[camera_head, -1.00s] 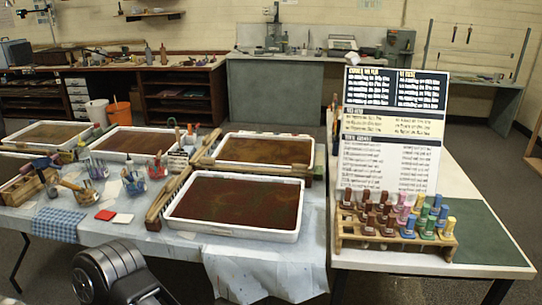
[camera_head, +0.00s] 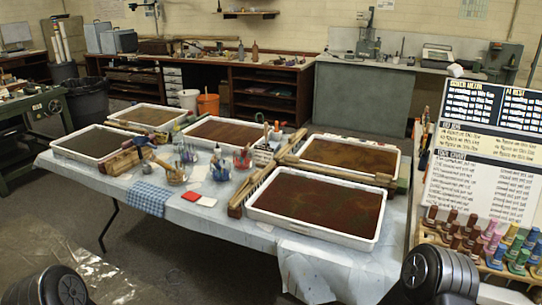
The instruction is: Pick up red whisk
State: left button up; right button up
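I cannot make out a red whisk for certain. Several clear cups of small tools stand on the cloth-covered table (camera_head: 262,232). One cup (camera_head: 242,160) has reddish things in or around it, too small to name. Neither of my grippers is in view. Only rounded dark parts of my arms show at the bottom left and bottom right, apart from the cups.
White trays of dark liquid, such as the near one (camera_head: 277,233), fill much of the table. A red sponge (camera_head: 191,196) and blue checked cloth (camera_head: 146,198) lie at the front. A sign (camera_head: 484,155) and bottles (camera_head: 494,250) stand at right.

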aim_at(246, 150)
jog(key=z, duration=0.45)
jog(key=i+j+z, duration=0.1)
jog(key=j+z, duration=0.25)
jog(key=i+j+z, duration=0.1)
jog(key=j+z, duration=0.75)
jog(key=j, duration=1.4)
